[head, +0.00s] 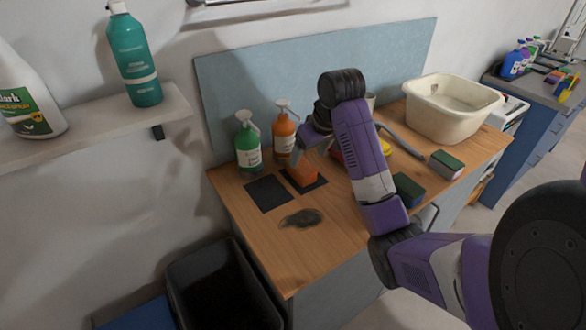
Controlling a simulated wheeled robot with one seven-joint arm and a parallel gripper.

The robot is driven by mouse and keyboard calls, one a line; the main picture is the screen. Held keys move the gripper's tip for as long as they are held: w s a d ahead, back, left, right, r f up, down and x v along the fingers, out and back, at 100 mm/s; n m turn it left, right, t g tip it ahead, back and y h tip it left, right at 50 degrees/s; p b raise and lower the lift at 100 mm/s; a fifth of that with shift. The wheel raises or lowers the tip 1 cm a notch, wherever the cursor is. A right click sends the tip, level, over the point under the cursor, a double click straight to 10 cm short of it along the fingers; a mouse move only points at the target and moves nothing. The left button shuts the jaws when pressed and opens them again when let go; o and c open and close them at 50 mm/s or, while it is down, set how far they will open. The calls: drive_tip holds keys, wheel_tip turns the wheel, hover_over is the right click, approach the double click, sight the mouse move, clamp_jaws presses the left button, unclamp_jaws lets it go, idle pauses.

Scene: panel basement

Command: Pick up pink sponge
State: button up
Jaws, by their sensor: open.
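An orange-pink sponge-like block (301,175) lies on the right-hand dark square (318,185) on the wooden counter; it looks like the pink sponge. My gripper (309,158) reaches down from my purple and grey arm, just above and behind the block. It is open. The fingertips are small and partly blend with the block, so I cannot tell whether they touch it. My arm hides part of the counter to the right, where a bit of something red shows behind it.
A dark stain (302,218) marks the counter (250,219) in front. Green-topped sponges (446,164) and a cream basin (450,110) are at right. A bin (215,290) stands below.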

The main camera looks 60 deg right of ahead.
sight(303, 166)
drive_tip(key=shift+b+x, duration=0.3)
drive_tip(key=shift+x, duration=0.75)
drive_tip(key=shift+a+p+x, duration=0.15)
drive_tip(key=shift+p+x, duration=0.05)
drive_tip(key=shift+x, duration=1.05)
drive_tip(key=shift+a+p+x, duration=0.15)
drive_tip(key=shift+x, duration=1.05)
drive_tip(key=c, duration=1.5)
wheel_tip(303, 166, up, 10)
drive_tip(key=shift+p, duration=0.7)
drive_tip(key=o, duration=0.6)
drive_tip(key=shift+c, duration=0.2)
drive_tip(key=c, duration=0.3)
drive_tip(key=shift+w, duration=0.1)
drive_tip(key=shift+c, duration=0.3)
